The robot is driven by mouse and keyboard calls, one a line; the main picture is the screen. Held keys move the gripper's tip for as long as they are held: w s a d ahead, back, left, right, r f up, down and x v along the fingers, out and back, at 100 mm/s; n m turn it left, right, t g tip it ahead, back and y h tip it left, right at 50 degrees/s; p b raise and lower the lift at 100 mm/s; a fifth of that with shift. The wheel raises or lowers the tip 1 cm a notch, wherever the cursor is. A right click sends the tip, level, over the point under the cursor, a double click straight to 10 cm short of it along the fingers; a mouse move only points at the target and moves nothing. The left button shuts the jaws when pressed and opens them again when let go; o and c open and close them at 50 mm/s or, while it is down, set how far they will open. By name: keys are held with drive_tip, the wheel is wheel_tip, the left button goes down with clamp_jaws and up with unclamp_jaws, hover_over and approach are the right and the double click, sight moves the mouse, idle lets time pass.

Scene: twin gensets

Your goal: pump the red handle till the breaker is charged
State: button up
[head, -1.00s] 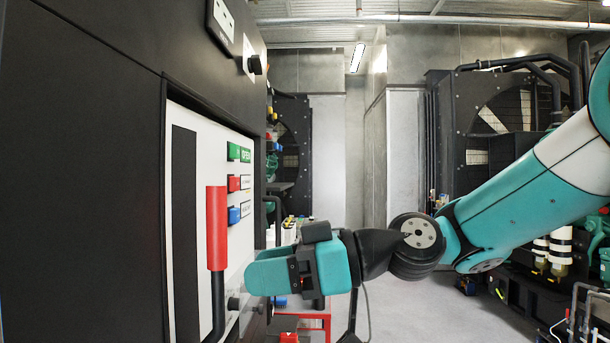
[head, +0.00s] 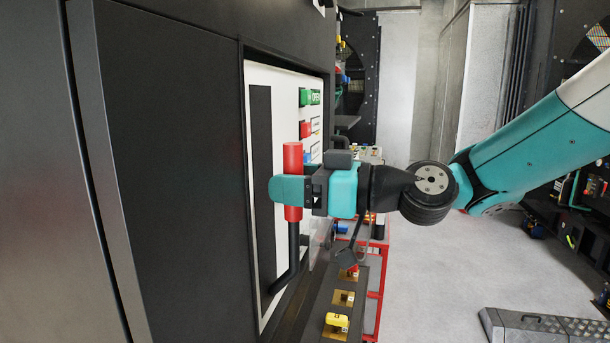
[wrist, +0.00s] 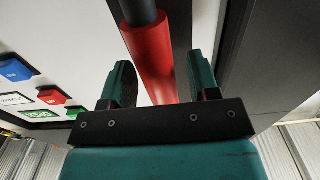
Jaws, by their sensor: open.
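The red handle (head: 292,160) stands upright on a black lever in front of the white breaker panel (head: 262,78). My gripper (head: 285,189) is at the lower half of the red grip in the head view, one teal finger crossing in front of it. In the wrist view the red handle (wrist: 150,62) runs between the two open fingers of my gripper (wrist: 160,88), with a gap visible on the left side. Green, red and blue buttons sit on the panel; the red button (head: 305,130) is just right of the handle's top.
A red-framed stand (head: 374,290) and a ledge with a yellow item (head: 337,320) lie below and right of the panel. A metal tread plate (head: 545,325) is on the floor at lower right. The grey floor between is clear.

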drive_tip(key=c, duration=1)
drive_tip(key=s+d+f+b, duration=0.1)
drive_tip(key=d+f+b, duration=0.1)
drive_tip(key=d+b, duration=0.1)
drive_tip(key=s+d+f+b, duration=0.1)
drive_tip(key=d+b, duration=0.2)
drive_tip(key=b, duration=0.2)
drive_tip(key=s+d+f+b, duration=0.1)
drive_tip(key=d+f+b, duration=0.1)
drive_tip(key=d+b, duration=0.1)
drive_tip(key=shift+s+d+f+b, duration=0.3)
drive_tip(key=shift+d+f+b, duration=0.05)
drive_tip(key=shift+b, duration=0.5)
drive_tip(key=shift+b, duration=0.3)
